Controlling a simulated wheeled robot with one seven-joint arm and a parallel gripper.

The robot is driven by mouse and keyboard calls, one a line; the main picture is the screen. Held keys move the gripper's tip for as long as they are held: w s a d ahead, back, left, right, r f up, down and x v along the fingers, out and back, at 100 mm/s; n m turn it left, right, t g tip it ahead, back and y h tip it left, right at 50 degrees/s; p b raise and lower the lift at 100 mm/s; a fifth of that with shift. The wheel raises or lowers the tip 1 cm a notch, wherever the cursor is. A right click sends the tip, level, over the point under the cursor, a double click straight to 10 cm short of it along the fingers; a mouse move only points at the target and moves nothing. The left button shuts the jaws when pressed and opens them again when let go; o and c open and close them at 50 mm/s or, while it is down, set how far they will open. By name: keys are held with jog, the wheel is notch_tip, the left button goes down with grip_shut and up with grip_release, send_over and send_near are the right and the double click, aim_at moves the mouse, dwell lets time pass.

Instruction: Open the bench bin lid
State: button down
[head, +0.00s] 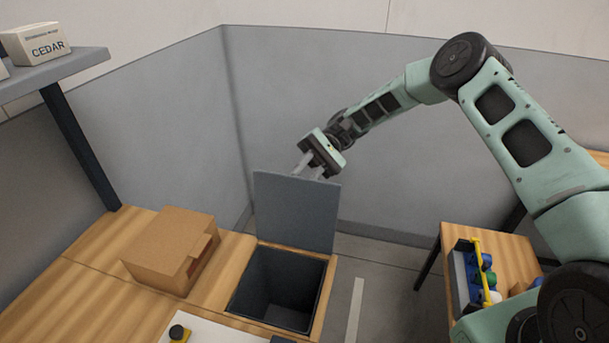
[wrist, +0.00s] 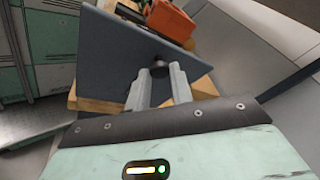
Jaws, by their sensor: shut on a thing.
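The bench bin (head: 282,285) is a dark, open box set into the wooden bench, and its inside shows. Its grey lid (head: 296,210) stands about upright along the bin's far edge. My gripper (head: 309,174) is at the lid's top edge, on its far side, with the fingertips partly hidden by the lid. In the wrist view the lid (wrist: 115,50) shows as a tilted dark panel with a small dark knob (wrist: 159,66). The two pale fingers of my gripper (wrist: 158,78) are closed around that knob.
A cardboard box (head: 170,250) sits on the bench left of the bin. A small wooden table (head: 500,262) with a tray of coloured items stands at the right. Grey partitions (head: 160,125) close off the back. A shelf (head: 50,75) holds a CEDAR box (head: 36,44).

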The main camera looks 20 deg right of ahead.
jog(key=c, duration=1.2)
grip_release()
jog(key=shift+c, duration=0.2)
jog(key=b+v, duration=0.4)
jog(key=v, duration=0.8)
jog(key=shift+f, duration=0.1)
